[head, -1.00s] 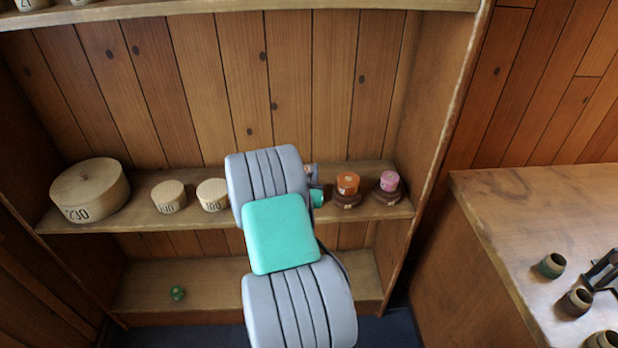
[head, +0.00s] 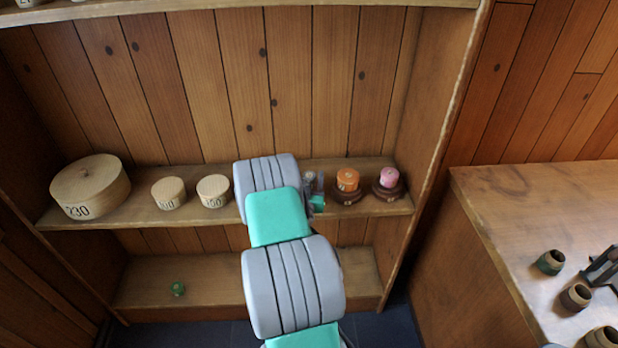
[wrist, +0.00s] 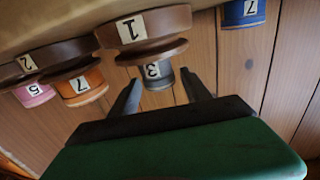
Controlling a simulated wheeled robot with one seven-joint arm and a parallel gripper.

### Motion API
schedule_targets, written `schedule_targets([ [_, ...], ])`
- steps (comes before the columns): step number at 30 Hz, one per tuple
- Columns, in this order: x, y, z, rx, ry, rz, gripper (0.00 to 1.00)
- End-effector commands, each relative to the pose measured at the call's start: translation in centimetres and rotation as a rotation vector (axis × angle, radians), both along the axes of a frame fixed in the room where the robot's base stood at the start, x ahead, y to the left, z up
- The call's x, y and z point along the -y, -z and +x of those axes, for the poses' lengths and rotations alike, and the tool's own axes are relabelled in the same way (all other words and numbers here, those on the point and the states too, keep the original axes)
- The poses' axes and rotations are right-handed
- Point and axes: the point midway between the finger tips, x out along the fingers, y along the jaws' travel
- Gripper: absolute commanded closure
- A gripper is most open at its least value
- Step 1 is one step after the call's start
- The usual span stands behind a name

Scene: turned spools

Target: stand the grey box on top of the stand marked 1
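The grey box (wrist: 157,76), labelled 3, shows in the wrist view, which is upside down. It appears upright on top of the brown spool-shaped stand marked 1 (wrist: 145,27). My gripper (wrist: 160,82) is open, with one finger on each side of the box and a visible gap at both sides. The fingertips are at or just short of the box; the exact depth is unclear. In the head view my arm hides most of stand 1, and the box is hard to tell from my gripper there.
An orange box (head: 348,180) and a pink box (head: 389,178) sit on brown stands close to the right. A blue box (wrist: 243,12) is on the other side. Round wooden boxes (head: 168,193) stand at the shelf's left. An upper shelf (head: 240,8) lies above.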

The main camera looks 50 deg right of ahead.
Motion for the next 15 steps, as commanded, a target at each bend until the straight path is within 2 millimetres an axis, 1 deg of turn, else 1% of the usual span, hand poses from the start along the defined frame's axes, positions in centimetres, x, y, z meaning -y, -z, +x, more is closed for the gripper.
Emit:
schedule_targets([
  [7, 0.0, 0.0, 0.0, 0.000, 0.000, 0.000, 0.40],
  [10, 0.0, -0.5, 0.0, 0.000, 0.000, 0.000, 0.40],
  [11, -0.3, -0.1, -0.1, -0.001, -0.001, 0.001, 0.40],
  [15, -2.1, 0.2, -1.1, -0.001, -0.003, 0.000, 0.40],
])
